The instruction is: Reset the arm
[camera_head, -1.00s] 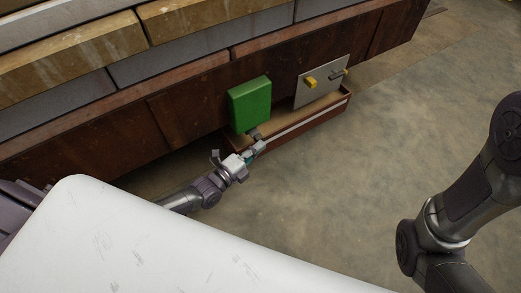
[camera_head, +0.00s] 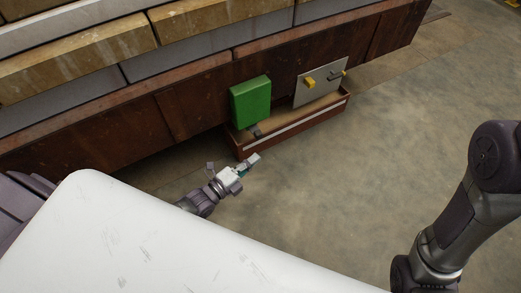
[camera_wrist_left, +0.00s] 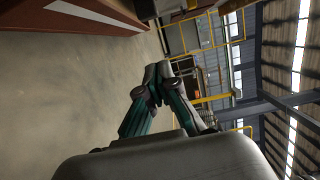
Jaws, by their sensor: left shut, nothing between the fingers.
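My left arm comes in from the left in the head view. Its gripper (camera_head: 250,163) is over the bare floor, just in front of the brown box and apart from it. In the left wrist view the two fingers (camera_wrist_left: 160,72) meet at their tips, with nothing between them. Part of my right arm (camera_head: 455,205) shows at the right edge of the head view. The right gripper is out of the picture.
A green box (camera_head: 250,102) and a grey panel with yellow parts (camera_head: 319,84) stand at an open brown box (camera_head: 294,128) beside the stacks (camera_head: 200,25). My white body cover fills the lower left. The concrete floor (camera_head: 330,185) is clear.

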